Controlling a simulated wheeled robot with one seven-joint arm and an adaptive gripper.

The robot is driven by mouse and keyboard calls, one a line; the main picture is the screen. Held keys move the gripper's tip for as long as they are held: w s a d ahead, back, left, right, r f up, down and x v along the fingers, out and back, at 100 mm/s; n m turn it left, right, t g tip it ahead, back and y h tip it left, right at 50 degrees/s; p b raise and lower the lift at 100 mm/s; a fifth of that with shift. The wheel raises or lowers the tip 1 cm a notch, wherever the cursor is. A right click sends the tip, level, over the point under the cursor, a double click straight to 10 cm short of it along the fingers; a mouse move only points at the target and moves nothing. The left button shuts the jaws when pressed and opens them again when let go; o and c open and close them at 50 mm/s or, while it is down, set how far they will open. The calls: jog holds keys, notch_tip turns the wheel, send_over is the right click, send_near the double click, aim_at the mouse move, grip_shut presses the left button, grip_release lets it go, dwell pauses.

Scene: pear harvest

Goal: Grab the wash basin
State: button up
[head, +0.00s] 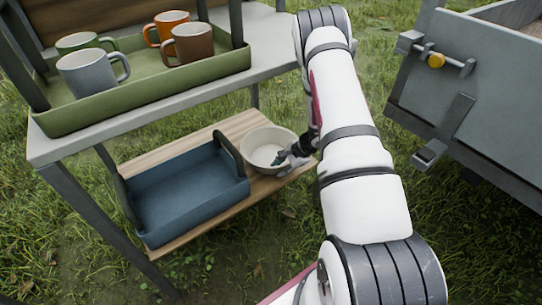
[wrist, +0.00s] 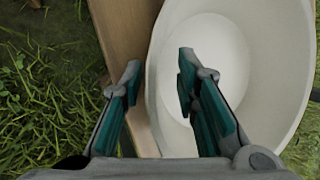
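The wash basin (head: 262,150) is a round off-white bowl. It stands upright on the wooden lower shelf at its right end. My gripper (head: 287,156) is at the basin's right rim in the head view, partly hidden by my own arm. In the wrist view, the basin (wrist: 255,50) fills the right side. My gripper (wrist: 160,80) is open there. Its left finger is outside the basin, over the shelf edge, and its right finger is over the inside. The basin's near-left wall lies between the fingers. I cannot tell whether either finger touches it.
A blue tray (head: 185,190) with a dark handle sits left of the basin on the wooden shelf (head: 215,226). Above, a green tray (head: 150,97) holds several mugs on the grey tabletop (head: 272,40). A grey cart (head: 440,95) stands at the right. Grass lies between.

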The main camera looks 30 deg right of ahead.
grip_shut()
jog(key=shift+r, duration=0.1)
